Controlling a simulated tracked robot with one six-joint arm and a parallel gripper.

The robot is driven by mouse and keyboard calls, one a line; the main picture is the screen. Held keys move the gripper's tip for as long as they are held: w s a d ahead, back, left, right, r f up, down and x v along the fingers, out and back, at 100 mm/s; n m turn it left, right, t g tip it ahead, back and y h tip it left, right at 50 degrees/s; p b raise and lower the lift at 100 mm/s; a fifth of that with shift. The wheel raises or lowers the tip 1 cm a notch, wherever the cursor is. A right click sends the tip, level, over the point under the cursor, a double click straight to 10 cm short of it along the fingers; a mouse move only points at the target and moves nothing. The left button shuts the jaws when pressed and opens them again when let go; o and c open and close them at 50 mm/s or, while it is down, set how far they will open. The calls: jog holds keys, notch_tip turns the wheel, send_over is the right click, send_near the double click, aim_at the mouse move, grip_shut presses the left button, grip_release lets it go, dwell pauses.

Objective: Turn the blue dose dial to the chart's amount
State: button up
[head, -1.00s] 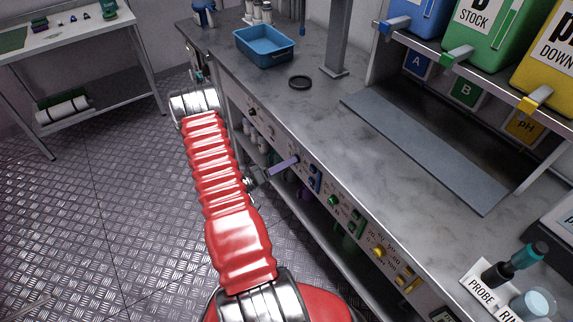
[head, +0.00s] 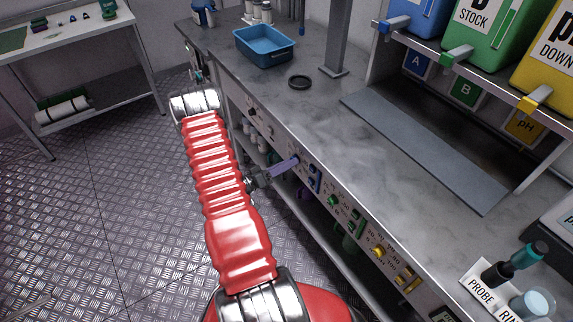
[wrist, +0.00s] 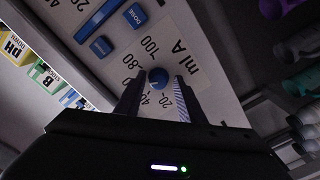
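The blue dose dial (wrist: 158,76) sits on the light panel in the wrist view, beside a printed scale with 20, 40, 60, 80 and 100 and the label "ml A". My gripper (wrist: 159,82) is open, with one finger on each side of the dial. Small gaps show between the fingers and the dial; I cannot tell its depth between them. The dial's pointer is too small to read. In the head view my gripper (head: 272,174) is at the bench front, beside a purple bar, and the dial is not clearly visible. I see no readable chart.
A blue DOSE button (wrist: 135,15) and another blue button (wrist: 101,46) lie near the dial. The bench front also carries a green dial (head: 333,200) and a yellow dial (head: 379,251). A blue tray (head: 264,59) and black ring (head: 299,82) are on the bench top.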

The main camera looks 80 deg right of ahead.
jog(key=shift+o, duration=0.8)
jog(key=shift+w, duration=0.15)
jog(key=v, duration=1.3)
jog(key=shift+w+a, duration=0.2)
jog(key=shift+a, duration=0.05)
jog(key=shift+r, duration=0.1)
